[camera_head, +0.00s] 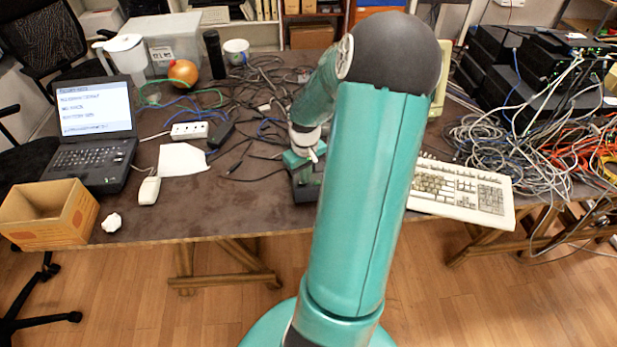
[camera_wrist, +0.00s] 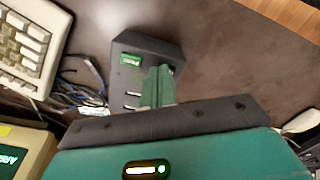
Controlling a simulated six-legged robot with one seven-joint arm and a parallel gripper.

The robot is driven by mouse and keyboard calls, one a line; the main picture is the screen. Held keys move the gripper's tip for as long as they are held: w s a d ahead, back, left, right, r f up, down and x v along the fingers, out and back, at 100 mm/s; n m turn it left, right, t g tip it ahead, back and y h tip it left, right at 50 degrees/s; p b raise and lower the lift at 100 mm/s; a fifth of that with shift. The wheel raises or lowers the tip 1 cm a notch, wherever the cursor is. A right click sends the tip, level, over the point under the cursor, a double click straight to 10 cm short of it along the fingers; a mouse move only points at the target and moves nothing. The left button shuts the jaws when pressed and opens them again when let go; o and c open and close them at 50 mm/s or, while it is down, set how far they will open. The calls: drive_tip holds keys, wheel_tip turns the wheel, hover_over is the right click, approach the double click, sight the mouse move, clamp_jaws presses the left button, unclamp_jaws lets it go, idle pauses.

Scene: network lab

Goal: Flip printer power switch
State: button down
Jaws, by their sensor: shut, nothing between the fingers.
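A dark grey box (camera_wrist: 150,48) lies on the brown table in the wrist view. It has a small green part (camera_wrist: 131,60) that could be a switch, and pale slots or marks along one side. I cannot tell for sure that this box is the printer. My gripper (camera_wrist: 158,86) is shut and empty, with its teal fingers over the box beside the green part. Whether they touch it cannot be told. In the head view my gripper (camera_head: 304,158) is above the same dark box (camera_head: 306,191), partly hidden by my arm.
A beige keyboard (camera_head: 460,190) is right of the box, with tangled cables (camera_head: 520,140) beyond it. A laptop (camera_head: 90,130), cardboard box (camera_head: 45,215), power strip (camera_head: 189,130) and white paper (camera_head: 183,160) are on the left. Loose black cables lie near the box. The table's front edge is close.

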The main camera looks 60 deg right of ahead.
drive_tip(key=shift+r, duration=3.45)
drive_tip(key=shift+a, duration=0.1)
drive_tip(key=w+a+r+n+t+h, duration=0.1)
drive_tip(key=a+r+t, duration=0.1)
drive_tip(key=a+r, duration=0.85)
drive_tip(key=w+a+r+n+t+h, duration=0.15)
drive_tip(key=a+r, duration=0.35)
drive_tip(key=a, duration=1)
drive_tip(key=s+a+r+t+y, duration=0.1)
drive_tip(key=s+a, duration=0.1)
drive_tip(key=a, duration=0.3)
drive_tip(key=s+a+r+n+t+y, duration=0.1)
drive_tip(key=s+a, duration=0.2)
drive_tip(key=a, duration=0.2)
drive_tip(key=shift+s+a+r, duration=0.15)
drive_tip(key=shift+r, duration=0.15)
